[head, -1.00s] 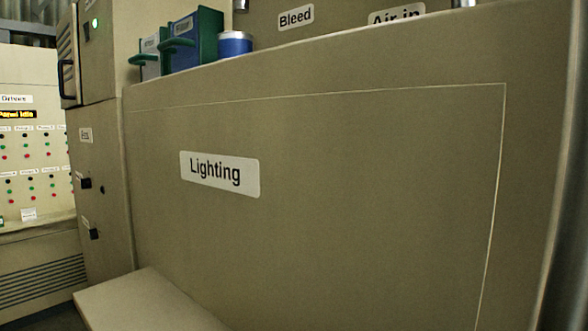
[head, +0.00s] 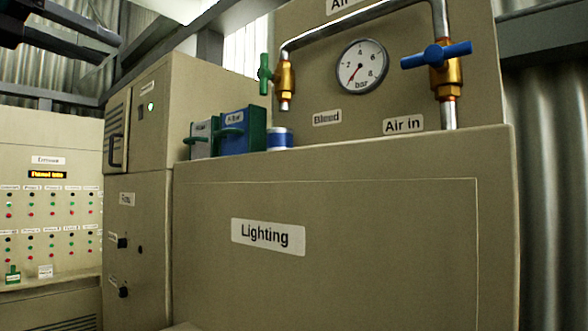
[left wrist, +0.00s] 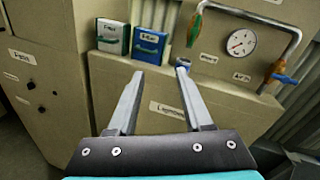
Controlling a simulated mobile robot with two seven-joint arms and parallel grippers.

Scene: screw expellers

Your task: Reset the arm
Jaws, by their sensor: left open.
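My left gripper (head: 112,47) shows dark at the upper left corner of the head view, raised above the cabinets. In the left wrist view its two long grey fingers (left wrist: 160,73) are spread apart with nothing between them. Behind them is the front of the beige cabinet with the "Lighting" label (head: 268,236). My right gripper is not in view.
On the cabinet's ledge stand a green-handled box (head: 202,138), a blue box (head: 241,130) and a blue-white round container (head: 279,138). Above are a pipe with a pressure gauge (head: 362,66), a green-handled valve (head: 285,80) and a blue-handled valve (head: 443,60). A control panel (head: 48,215) stands at left.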

